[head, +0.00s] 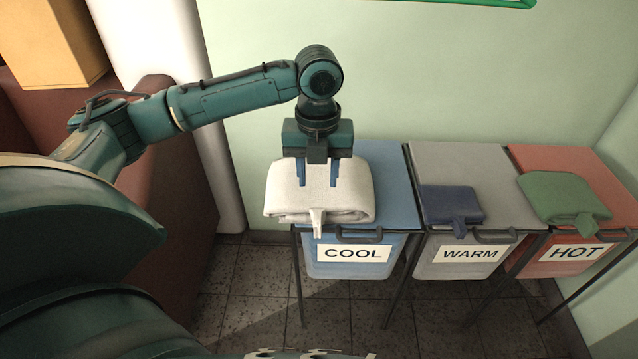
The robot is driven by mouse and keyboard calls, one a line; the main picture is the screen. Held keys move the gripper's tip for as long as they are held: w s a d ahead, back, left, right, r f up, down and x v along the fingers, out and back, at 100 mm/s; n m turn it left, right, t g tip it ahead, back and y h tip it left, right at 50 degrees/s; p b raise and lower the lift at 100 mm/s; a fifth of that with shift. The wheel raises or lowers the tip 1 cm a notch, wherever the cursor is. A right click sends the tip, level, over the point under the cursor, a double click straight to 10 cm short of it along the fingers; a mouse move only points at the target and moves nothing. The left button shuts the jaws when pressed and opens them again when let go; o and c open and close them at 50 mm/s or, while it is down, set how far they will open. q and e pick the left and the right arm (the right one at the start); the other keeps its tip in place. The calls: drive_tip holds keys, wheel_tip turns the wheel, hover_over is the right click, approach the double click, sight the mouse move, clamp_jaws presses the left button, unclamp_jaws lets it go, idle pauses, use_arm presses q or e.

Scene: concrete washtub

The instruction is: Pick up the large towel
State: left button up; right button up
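A large white folded towel (348,201) lies on the blue lid of the bin labelled COOL, with a small tag-like strip hanging at its front edge. My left gripper (318,184) points down over the towel. Its two blue fingers are apart, with nothing visibly gripped between them. The fingertips overlap the towel's upper part in the head view, and I cannot tell whether they touch it. My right gripper is not in view.
A small dark blue towel (452,203) lies on the grey WARM bin (466,160), and a green towel (563,195) on the red HOT bin (556,158). The pale green wall is close behind. A white column (168,60) and brown-red furniture (180,185) stand at left.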

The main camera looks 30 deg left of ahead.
sight(318, 217)
use_arm(q)
wheel_tip(318, 217, down, 7)
drive_tip(key=shift+f+b, duration=0.1)
drive_tip(key=shift+b, duration=0.8)
wheel_tip(318, 217, down, 4)
drive_tip(key=shift+s+f+b, duration=0.15)
drive_tip(key=shift+b, duration=0.75)
drive_tip(key=shift+f, duration=0.35)
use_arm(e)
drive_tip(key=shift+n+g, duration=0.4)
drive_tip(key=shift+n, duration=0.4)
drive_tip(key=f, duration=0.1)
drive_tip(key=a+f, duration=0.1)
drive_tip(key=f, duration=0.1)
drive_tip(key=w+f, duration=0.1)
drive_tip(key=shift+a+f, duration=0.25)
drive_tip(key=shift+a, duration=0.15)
use_arm(q)
drive_tip(key=shift+c, duration=0.2)
drive_tip(key=c, duration=0.6)
clamp_jaws()
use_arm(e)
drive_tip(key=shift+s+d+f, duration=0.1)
use_arm(q)
drive_tip(key=shift+r, duration=0.15)
